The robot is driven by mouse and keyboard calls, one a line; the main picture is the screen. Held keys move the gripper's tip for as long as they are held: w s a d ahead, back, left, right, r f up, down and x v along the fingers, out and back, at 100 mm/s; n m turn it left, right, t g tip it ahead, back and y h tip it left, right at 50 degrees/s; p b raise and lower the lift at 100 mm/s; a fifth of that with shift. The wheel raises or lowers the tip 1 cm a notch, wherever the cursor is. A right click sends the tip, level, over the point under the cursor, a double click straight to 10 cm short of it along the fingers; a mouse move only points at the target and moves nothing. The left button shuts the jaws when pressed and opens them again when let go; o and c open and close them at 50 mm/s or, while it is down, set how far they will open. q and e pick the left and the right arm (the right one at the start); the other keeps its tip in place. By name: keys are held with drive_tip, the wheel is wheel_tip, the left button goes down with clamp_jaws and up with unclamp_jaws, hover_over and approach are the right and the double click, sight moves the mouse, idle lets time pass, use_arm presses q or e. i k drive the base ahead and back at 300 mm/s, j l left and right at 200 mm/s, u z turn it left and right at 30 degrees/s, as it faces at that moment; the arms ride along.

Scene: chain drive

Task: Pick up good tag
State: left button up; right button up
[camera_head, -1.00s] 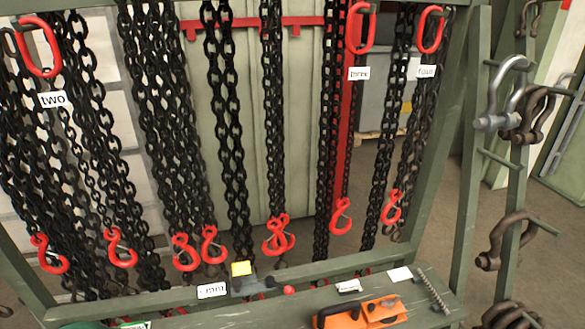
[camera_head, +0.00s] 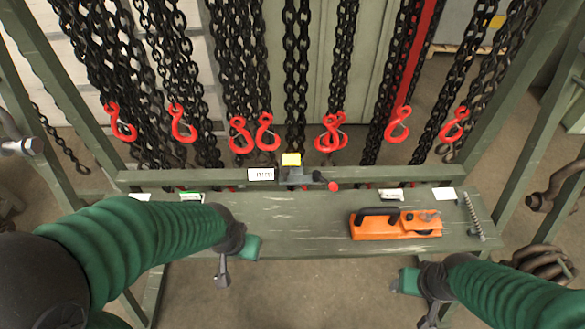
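Several small tags lie along the green bench (camera_head: 300,232). A white tag with a green edge (camera_head: 191,197) lies at its left, partly behind my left arm. A white tag with black print (camera_head: 260,174) stands on the rail left of centre. Another printed tag (camera_head: 392,194) lies behind the orange tool, and a plain white one (camera_head: 444,194) lies to its right. The print is too small to tell which says good. My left gripper (camera_head: 236,258) is over the bench's front edge, apart from the tags. My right gripper (camera_head: 420,294) is in front of the bench at the right. Neither visibly holds anything.
An orange tool (camera_head: 395,223) lies right of the bench's middle, with a spring-like rod (camera_head: 473,216) beside it. A dark clamp with a yellow top (camera_head: 292,168) is on the rail. Red hooks (camera_head: 333,132) on black chains hang behind. The bench's middle is clear.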

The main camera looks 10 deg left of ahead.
sight(196, 196)
drive_tip(key=u, duration=1.35)
